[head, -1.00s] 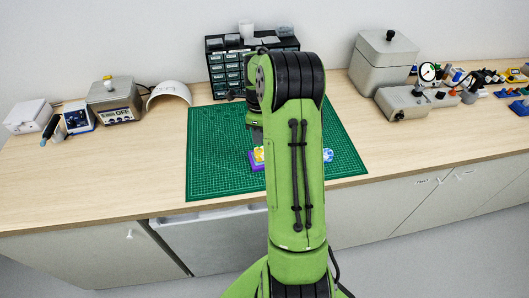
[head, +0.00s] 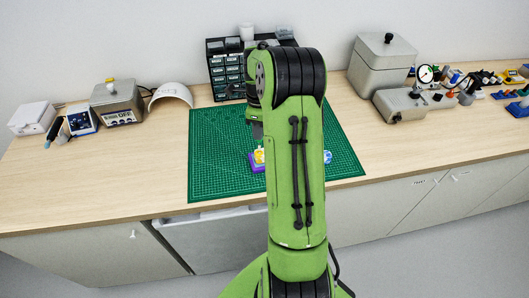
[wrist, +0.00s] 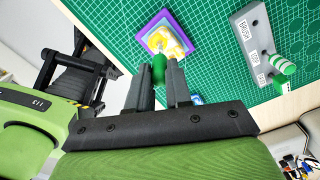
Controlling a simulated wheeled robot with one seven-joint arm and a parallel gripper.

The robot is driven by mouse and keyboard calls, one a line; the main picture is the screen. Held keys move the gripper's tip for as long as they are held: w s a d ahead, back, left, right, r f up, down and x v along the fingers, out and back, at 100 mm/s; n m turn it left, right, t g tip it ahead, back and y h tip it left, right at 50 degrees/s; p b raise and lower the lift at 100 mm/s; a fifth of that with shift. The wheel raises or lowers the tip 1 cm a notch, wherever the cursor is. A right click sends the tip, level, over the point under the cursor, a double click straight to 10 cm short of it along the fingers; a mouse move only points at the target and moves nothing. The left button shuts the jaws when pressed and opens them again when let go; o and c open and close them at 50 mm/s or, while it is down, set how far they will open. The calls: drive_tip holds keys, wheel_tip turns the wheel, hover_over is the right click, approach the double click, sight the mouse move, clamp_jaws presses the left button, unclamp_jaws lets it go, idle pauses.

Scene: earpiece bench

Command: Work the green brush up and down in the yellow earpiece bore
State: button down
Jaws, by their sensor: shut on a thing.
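My gripper (wrist: 159,80) is shut on the green brush (wrist: 158,68), holding it by its green handle between the two dark fingers. The brush's pale shaft points at the yellow earpiece (wrist: 172,42); how deep its tip sits in the bore I cannot tell. The earpiece sits on a purple block (wrist: 151,26) on the green mat. In the head view the yellow earpiece (head: 259,156) and purple block (head: 257,168) show just left of my arm, below my gripper (head: 257,136). The brush is not distinguishable there.
A blue object (head: 327,157) shows right of my arm. The left part of the green mat (head: 215,150) is clear. Drawers (head: 224,75) stand behind.

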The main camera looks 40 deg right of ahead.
drive_tip(key=shift+r+p, duration=1.6)
drive_tip(key=shift+r, duration=0.75)
drive_tip(key=shift+f, duration=0.1)
